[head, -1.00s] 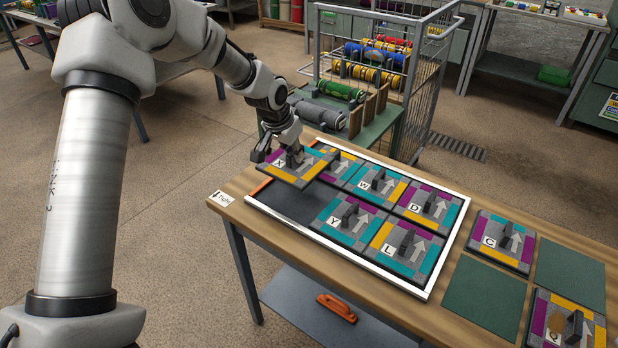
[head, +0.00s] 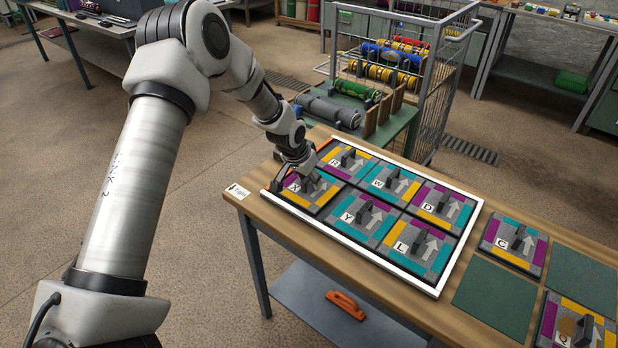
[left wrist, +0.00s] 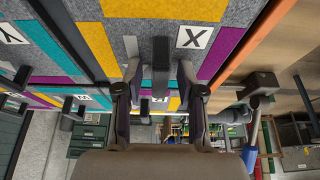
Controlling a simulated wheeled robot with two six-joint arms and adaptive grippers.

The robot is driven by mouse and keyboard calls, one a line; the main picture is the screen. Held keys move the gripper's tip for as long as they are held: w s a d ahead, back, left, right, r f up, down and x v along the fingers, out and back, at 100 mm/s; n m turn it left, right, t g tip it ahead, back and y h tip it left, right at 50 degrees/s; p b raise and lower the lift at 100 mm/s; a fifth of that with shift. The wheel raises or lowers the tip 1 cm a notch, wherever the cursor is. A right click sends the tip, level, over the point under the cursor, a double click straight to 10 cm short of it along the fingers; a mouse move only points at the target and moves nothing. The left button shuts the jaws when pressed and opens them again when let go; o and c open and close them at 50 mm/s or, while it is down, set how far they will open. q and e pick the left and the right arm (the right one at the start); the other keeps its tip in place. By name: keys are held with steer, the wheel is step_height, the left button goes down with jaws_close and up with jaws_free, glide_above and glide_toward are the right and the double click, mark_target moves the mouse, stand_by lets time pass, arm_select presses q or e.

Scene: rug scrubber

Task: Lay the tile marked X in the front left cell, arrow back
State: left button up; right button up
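The tile marked X (head: 325,197) lies in the front left cell of the white-edged frame (head: 365,245), level with its neighbours as far as I can see. It is grey with yellow and purple strips and an upright dark handle; its label shows in the left wrist view (left wrist: 193,38). Its arrow is mostly hidden by my gripper. My left gripper (head: 306,182) is over this tile. In the left wrist view its fingers (left wrist: 160,85) stand apart on either side of the handle (left wrist: 160,62), with gaps showing. My right gripper is not in view.
Tiles R (head: 348,160), W (head: 391,184), D (head: 442,206), Y (head: 361,217) and L (head: 417,248) fill the other cells. Tile C (head: 513,246) and another tile (head: 572,325) lie right of the frame beside bare green pads (head: 495,298). A wire cage trolley (head: 435,85) stands behind.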

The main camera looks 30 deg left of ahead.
arm_select(q)
steer(key=shift+r, duration=0.2)
steer(key=v, duration=1.2)
